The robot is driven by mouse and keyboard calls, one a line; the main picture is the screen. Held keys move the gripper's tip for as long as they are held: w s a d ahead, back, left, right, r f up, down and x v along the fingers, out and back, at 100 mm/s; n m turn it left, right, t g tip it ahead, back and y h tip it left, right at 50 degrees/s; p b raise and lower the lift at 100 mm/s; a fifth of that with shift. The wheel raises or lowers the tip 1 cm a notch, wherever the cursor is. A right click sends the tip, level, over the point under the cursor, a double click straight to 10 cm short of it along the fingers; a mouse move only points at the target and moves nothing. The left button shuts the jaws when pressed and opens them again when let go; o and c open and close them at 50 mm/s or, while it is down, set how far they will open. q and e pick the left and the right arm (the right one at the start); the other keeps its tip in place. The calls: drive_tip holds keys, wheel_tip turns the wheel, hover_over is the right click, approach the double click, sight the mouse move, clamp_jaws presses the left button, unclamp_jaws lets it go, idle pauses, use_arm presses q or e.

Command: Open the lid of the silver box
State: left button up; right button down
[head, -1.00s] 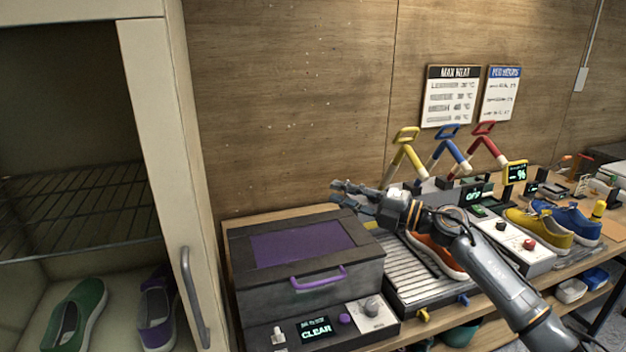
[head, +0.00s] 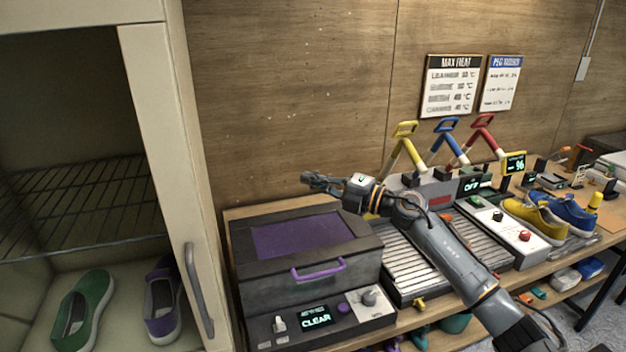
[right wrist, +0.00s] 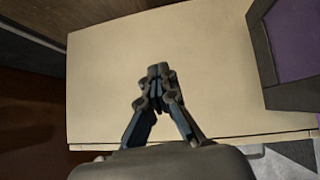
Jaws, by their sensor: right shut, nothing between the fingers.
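The silver box (head: 300,292) stands on the bench beside the beige cabinet. Its dark-framed lid with a purple window (head: 297,236) is down. A purple handle (head: 319,275) sits on the front. In the right wrist view the shut fingers (right wrist: 157,70) point over a pale surface, with the lid's corner and purple window (right wrist: 298,42) at the upper right. My left gripper is not in view.
The cabinet (head: 152,100) with its grey handle (head: 197,290) stands close on the left. A panel reading CLEAR (head: 315,321) is at the box's front. A ridged rack (head: 402,262) and several coloured-handled stands are right of the box, partly behind my right arm.

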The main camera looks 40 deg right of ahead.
drive_tip(key=c, duration=2.1)
unclamp_jaws()
drive_tip(key=o, duration=0.4)
drive_tip(key=v, duration=1.2)
